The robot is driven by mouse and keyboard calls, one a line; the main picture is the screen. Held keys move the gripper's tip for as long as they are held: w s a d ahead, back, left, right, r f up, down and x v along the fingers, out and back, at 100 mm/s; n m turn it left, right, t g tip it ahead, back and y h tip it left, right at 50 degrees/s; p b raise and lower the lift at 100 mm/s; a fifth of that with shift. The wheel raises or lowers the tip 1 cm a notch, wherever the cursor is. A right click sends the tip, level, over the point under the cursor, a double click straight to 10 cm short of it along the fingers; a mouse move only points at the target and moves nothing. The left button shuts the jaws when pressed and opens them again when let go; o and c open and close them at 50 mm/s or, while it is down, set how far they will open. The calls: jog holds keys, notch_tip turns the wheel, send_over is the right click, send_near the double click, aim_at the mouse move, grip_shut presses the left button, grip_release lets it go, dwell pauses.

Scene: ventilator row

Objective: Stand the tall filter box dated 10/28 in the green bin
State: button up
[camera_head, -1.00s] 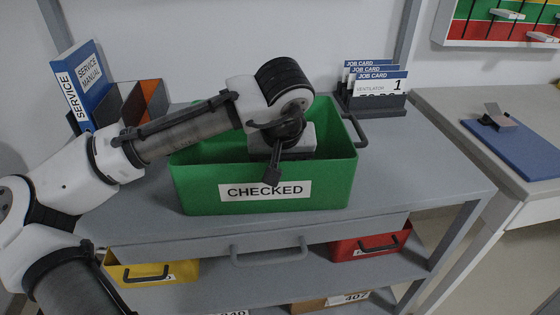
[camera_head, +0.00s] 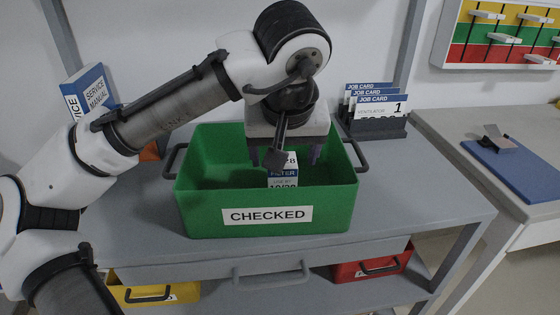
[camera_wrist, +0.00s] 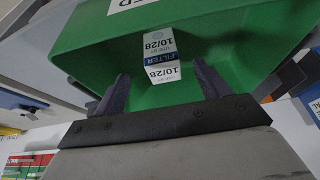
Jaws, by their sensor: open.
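The green bin (camera_head: 200,215), labelled CHECKED, stands on the grey bench top. The filter box (camera_head: 283,172), white with a blue FILTER band and the date 10/28, is inside the bin and looks upright. Its lower part is hidden by the bin's front wall. It also shows in the wrist view (camera_wrist: 160,45), with 10/28 on two faces. My gripper (camera_head: 285,158) is above the box with its fingers apart and empty. In the wrist view, the fingertips (camera_wrist: 161,72) are on either side of the box, clear of it.
A job card holder (camera_head: 375,127) stands right of the bin, and a blue service manual (camera_head: 90,90) stands at the back left. A yellow bin (camera_head: 125,292) and a red bin (camera_head: 350,272) are on the shelf below.

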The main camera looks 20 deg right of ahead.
jog(key=shift+s+r, duration=0.1)
jog(key=shift+r, duration=0.15)
